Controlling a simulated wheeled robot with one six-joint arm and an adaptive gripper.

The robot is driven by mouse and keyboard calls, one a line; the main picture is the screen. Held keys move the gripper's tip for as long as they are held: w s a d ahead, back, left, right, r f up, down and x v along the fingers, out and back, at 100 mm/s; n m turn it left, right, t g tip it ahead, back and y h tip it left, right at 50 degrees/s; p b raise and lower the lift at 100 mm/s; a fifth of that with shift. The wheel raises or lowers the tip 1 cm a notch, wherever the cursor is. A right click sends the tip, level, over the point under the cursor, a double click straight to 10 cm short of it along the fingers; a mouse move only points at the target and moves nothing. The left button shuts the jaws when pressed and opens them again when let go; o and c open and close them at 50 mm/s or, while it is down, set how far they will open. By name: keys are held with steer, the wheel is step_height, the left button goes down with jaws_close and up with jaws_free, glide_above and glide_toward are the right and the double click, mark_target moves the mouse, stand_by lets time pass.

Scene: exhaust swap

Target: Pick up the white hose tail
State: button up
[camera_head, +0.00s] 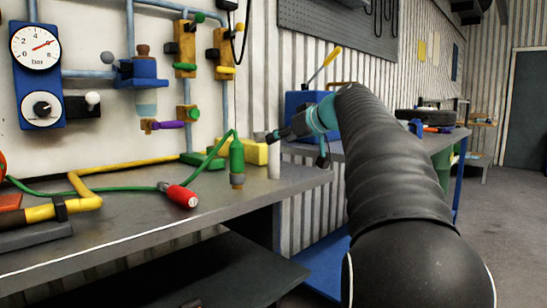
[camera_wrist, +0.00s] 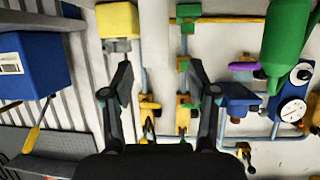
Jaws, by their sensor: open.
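A pale, whitish upright cylinder (camera_head: 274,160), which looks like the white hose tail, stands near the right end of the grey workbench (camera_head: 130,228). My gripper (camera_head: 272,136) is at the height of its top, close to it; I cannot tell whether they touch. In the wrist view my gripper (camera_wrist: 160,80) is open, its two dark fingers spread with nothing visibly held between them. I cannot make out the white cylinder clearly in the wrist view.
A green bottle-like part (camera_head: 237,158) stands left of the cylinder, with a yellow block (camera_head: 254,151) behind. A red-ended green hose (camera_head: 178,194) lies on the bench. A wall panel holds a gauge (camera_head: 36,46) and valves. A blue box (camera_head: 303,103) is behind my gripper.

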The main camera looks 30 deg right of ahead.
glide_above(274, 167)
steer(key=w, duration=0.1)
steer(key=shift+w+d+f, duration=0.1)
steer(key=shift+d+f, duration=0.05)
steer(key=shift+f, duration=0.4)
steer(key=shift+w+d+f, duration=0.1)
steer(key=shift+d+f, duration=0.05)
steer(key=shift+f, duration=0.4)
jaws_close()
